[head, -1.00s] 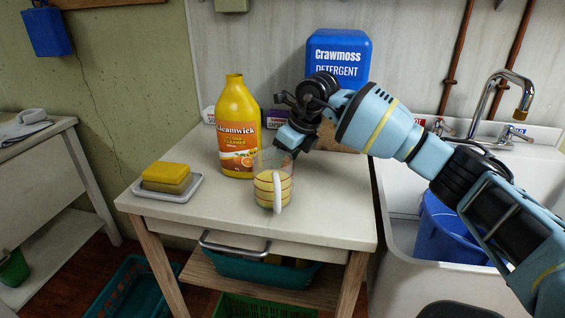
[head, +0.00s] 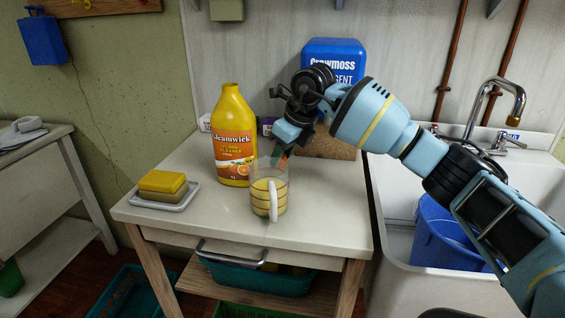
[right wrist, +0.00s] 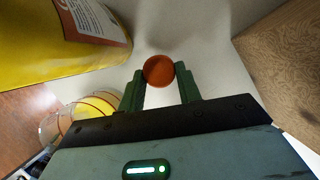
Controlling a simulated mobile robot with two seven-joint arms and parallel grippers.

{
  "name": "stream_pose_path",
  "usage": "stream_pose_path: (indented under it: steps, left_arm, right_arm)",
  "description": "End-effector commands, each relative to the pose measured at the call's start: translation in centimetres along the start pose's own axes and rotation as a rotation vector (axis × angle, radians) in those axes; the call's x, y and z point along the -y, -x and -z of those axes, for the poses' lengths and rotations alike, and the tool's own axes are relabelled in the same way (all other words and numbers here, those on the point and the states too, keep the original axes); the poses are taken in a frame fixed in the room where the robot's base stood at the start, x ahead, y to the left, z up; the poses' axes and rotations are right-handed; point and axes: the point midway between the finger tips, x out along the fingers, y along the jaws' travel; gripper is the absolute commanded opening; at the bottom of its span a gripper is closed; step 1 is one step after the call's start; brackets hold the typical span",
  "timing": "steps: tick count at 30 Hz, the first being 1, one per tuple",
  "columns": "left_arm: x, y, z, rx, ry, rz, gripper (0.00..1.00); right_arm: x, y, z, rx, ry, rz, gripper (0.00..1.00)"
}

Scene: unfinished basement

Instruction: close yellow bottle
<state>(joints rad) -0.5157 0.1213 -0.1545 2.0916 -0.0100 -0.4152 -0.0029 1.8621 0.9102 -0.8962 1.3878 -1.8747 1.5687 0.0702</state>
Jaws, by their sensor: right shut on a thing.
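The yellow bottle (head: 233,110) stands upright on the white table, with an orange label and no cap on its neck. It shows at the upper left of the right wrist view (right wrist: 40,45). My right gripper (head: 278,157) is right of the bottle, behind the measuring cup. In the right wrist view my right gripper (right wrist: 160,86) is shut on a round orange-red cap (right wrist: 158,70), held between the fingertips and apart from the bottle. The cap is hard to make out in the head view. My left gripper is not in view.
A clear measuring cup (head: 267,198) with yellow liquid stands right in front of the bottle. A sponge (head: 162,182) lies on a tray (head: 180,206) at left. A blue detergent container (head: 322,49) stands behind. The table's front right is clear.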

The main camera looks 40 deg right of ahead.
Motion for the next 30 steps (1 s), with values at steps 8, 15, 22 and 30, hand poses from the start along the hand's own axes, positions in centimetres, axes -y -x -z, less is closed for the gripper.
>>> stream_pose_path:
  steps: [8, 15, 22, 30]
  left_arm:
    - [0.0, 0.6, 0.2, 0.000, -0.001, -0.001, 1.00]
    - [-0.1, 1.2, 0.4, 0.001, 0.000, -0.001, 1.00]
    - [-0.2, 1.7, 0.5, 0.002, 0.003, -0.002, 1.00]
    - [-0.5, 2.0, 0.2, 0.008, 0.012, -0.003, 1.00]
  right_arm:
    - [-0.1, 5.6, -2.4, 0.006, 0.002, 0.000, 0.13]
    - [-0.1, 10.1, -4.2, 0.004, 0.001, 0.000, 0.13]
    - [-0.1, 12.9, -5.4, 0.003, 0.002, 0.000, 0.13]
    - [0.0, 13.7, -5.7, -0.001, 0.001, -0.001, 0.13]
